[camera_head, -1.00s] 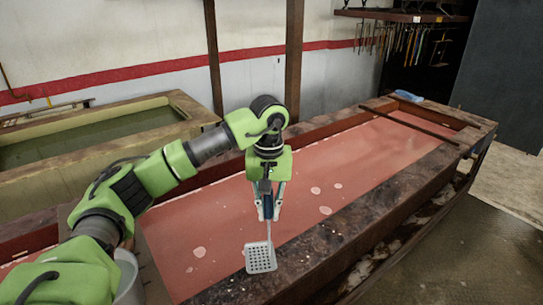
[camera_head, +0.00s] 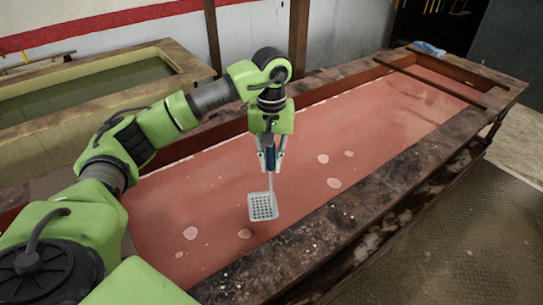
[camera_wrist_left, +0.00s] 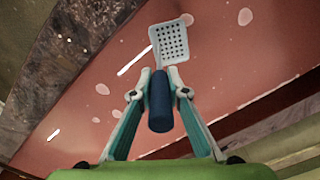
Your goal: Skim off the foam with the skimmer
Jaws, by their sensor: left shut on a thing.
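My left gripper (camera_head: 269,160) is shut on the dark blue handle of the skimmer (camera_head: 263,207), whose white perforated square head hangs below the fingers over the red liquid. The skimmer head also shows in the left wrist view (camera_wrist_left: 171,42), beyond the gripper (camera_wrist_left: 159,80). Pale foam patches (camera_head: 334,183) float on the red liquid in the long trough (camera_head: 345,215). Some lie right of the skimmer, and others (camera_head: 190,233) lie to its left and below it in the picture. I cannot tell whether the head touches the liquid. My right gripper is not in view.
A second trough (camera_head: 190,68) with dark green liquid stands at the back left. A wooden bar (camera_head: 432,85) crosses the red trough's far end, with a blue cloth-like item (camera_head: 428,47) on the rim beyond. Open metal floor (camera_head: 450,215) lies at the right.

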